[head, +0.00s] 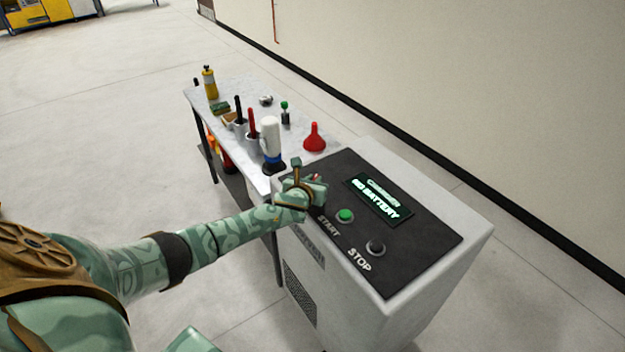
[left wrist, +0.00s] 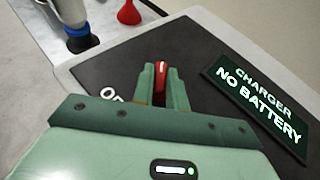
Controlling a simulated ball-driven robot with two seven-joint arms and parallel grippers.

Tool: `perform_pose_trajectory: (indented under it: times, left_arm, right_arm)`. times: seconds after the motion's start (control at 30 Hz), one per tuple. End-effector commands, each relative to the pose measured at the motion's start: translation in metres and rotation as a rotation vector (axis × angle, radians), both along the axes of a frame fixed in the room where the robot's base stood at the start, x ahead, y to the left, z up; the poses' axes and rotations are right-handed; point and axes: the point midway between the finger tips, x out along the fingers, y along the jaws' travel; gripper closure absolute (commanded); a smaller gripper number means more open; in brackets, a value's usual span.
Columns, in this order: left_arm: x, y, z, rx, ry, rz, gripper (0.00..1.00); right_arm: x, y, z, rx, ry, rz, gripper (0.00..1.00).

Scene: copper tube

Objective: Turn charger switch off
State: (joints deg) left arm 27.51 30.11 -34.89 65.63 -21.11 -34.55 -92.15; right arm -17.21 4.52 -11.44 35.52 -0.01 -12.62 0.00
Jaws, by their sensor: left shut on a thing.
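The charger (head: 405,262) is a pale grey cabinet with a dark sloped top panel. Its lit display (head: 379,197) reads "NO BATTERY" in the head view, and "CHARGER NO BATTERY" in the left wrist view (left wrist: 258,105). The red charger switch (left wrist: 160,78) shows between the fingers of my left gripper (left wrist: 162,85), beside partly covered white lettering. The gripper is shut on the switch. In the head view my left gripper (head: 312,184) is at the panel's far left corner and mostly hides the switch. My right gripper is not in view.
A green START button (head: 345,215) and a dark STOP button (head: 376,246) are on the panel. Behind the charger, a table (head: 243,93) holds a red funnel (head: 314,138), a white-and-blue bottle (head: 271,139) and several tools. A wall runs along the right.

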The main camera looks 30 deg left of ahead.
Motion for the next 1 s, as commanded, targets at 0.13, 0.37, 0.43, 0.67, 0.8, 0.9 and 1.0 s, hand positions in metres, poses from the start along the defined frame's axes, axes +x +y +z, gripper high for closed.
perform_pose_trajectory:
  times: [0.13,0.37,0.43,0.67,0.8,0.9,1.0]
  left_arm:
    - [0.001,-0.004,0.002,-0.004,0.0,0.118,1.0]
    - [0.003,-0.007,-0.001,-0.004,0.001,0.336,1.0]
    - [0.004,-0.008,-0.001,-0.005,0.001,0.403,1.0]
    - [0.006,-0.009,-0.004,-0.002,0.001,0.609,1.0]
    - [0.007,-0.01,-0.005,-0.001,0.002,0.715,1.0]
    - [0.008,-0.01,-0.004,-0.001,0.002,0.777,1.0]
    - [0.008,-0.01,-0.004,0.0,0.002,0.828,1.0]
  right_arm:
    - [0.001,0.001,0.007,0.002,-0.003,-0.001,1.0]
    - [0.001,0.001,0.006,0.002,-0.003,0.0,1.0]
    - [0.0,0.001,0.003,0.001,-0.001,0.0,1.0]
    - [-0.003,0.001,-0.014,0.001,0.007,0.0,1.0]
    - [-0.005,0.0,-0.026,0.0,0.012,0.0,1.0]
    - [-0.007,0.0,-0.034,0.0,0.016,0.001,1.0]
    - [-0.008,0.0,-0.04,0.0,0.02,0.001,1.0]
